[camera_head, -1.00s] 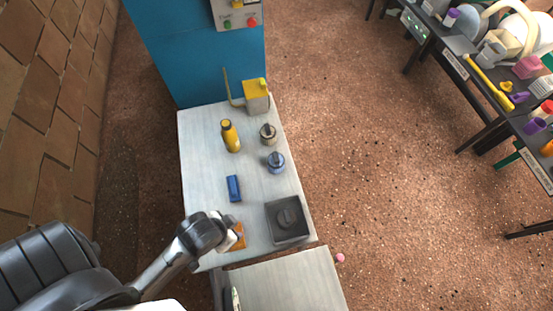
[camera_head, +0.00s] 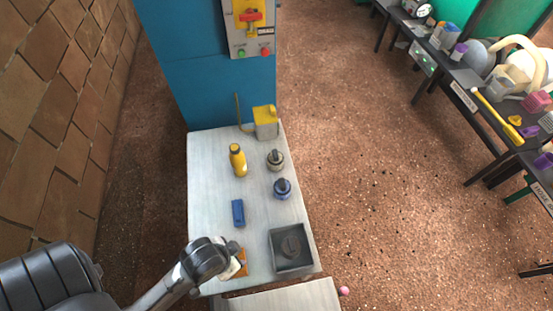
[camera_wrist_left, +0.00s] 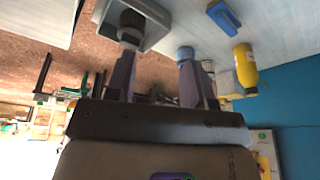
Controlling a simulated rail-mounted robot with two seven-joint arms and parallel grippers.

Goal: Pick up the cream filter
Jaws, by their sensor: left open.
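The cream filter (camera_head: 275,159) seems to be the beige-grey round piece with a dark top, standing upright on the pale table between the yellow bottle and the blue filter (camera_head: 283,188). My left gripper (camera_head: 238,252) is over the table's near left part, well short of the cream filter. In the left wrist view its two fingers (camera_wrist_left: 157,60) are apart, with nothing held between them. There the blue filter (camera_wrist_left: 185,53) shows just past the right fingertip. My right gripper is not in view.
A dark tray (camera_head: 274,262) holding a dark round piece (camera_head: 291,246) stands at the near right. A blue machine (camera_head: 200,90) is behind.

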